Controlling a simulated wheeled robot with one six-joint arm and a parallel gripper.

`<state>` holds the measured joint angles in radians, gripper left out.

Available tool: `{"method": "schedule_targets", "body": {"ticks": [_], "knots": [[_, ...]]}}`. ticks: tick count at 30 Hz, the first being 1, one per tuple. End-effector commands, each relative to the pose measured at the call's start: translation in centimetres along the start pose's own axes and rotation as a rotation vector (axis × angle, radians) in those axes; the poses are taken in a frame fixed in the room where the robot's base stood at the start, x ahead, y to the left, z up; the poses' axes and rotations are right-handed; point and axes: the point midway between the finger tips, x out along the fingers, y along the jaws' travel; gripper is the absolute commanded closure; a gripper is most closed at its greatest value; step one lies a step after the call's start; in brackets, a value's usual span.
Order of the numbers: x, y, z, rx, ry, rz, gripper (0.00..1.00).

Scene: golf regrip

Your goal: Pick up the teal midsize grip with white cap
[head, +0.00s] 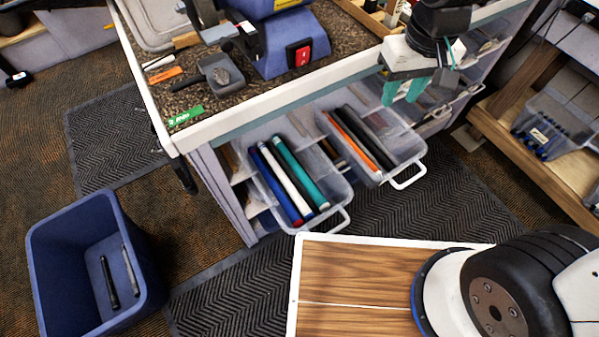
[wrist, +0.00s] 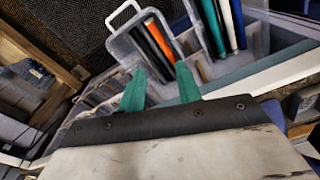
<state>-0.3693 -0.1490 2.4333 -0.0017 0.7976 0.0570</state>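The teal grip (head: 301,173) lies in the left pulled-out clear bin (head: 341,212), on the right of a white grip (head: 286,179) and a blue grip (head: 275,186). Its cap is too small to tell clearly. In the wrist view the teal grip (wrist: 212,26) is at the upper right, beyond and to the right of my fingers. My gripper (head: 404,91) has teal fingers.
The right bin (head: 405,165) holds orange and black grips. The workbench (head: 235,120) carries a blue machine (head: 290,45) with a red switch. A blue waste bin (head: 50,250) stands at lower left. A shelf with a clear tub (head: 560,115) is at right.

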Motion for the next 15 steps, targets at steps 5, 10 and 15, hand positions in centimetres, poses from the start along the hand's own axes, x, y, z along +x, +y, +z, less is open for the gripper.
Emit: {"method": "schedule_targets", "body": {"ticks": [5, 10, 15], "knots": [[7.7, -6.3, -3.2, -0.135, -0.035, -0.005, 0.66], [14.8, -11.9, -3.9, -0.241, -0.052, -0.007, 0.66], [19.6, -15.3, -3.3, -0.308, -0.059, -0.007, 0.66]]}}
